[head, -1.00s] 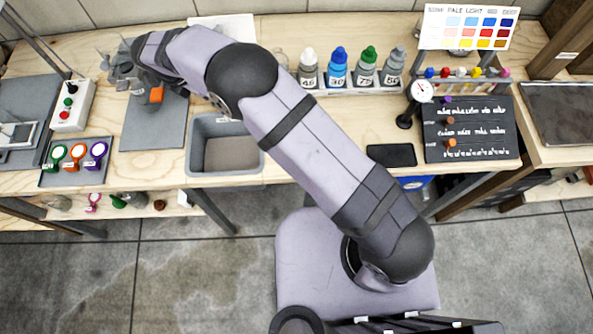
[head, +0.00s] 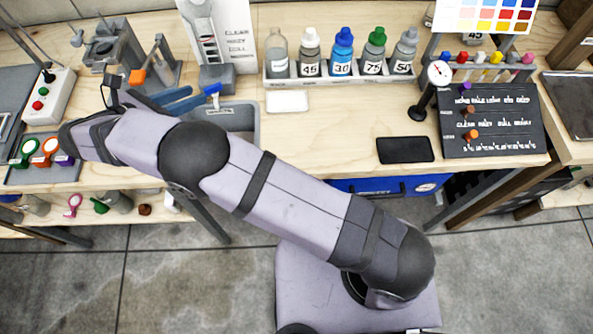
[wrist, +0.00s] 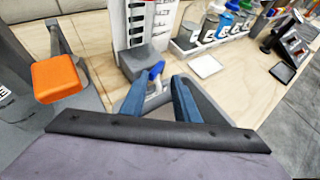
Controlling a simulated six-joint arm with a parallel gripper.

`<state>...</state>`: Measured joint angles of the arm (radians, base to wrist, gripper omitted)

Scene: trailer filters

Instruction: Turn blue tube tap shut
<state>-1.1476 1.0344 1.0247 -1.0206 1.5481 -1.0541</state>
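A tap with a blue handle (head: 213,89) and a pale body sits at the front of a grey block, above the back edge of the grey basin. In the wrist view the blue handle (wrist: 156,70) shows just beyond the space between my fingertips. My gripper (head: 198,96) has two blue fingers, spread apart with nothing between them. It points right, toward the tap, and its tips are close to it. It also shows in the wrist view (wrist: 160,80). I cannot tell whether a finger touches the tap. The lower part of the tap is partly hidden.
The grey block (head: 217,78) stands below a white chart board (head: 218,30). An orange-handled fixture (head: 138,77) is to the left. A rack of capped bottles (head: 340,75) and a white card (head: 287,101) are to the right. The grey basin (head: 243,120) lies below.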

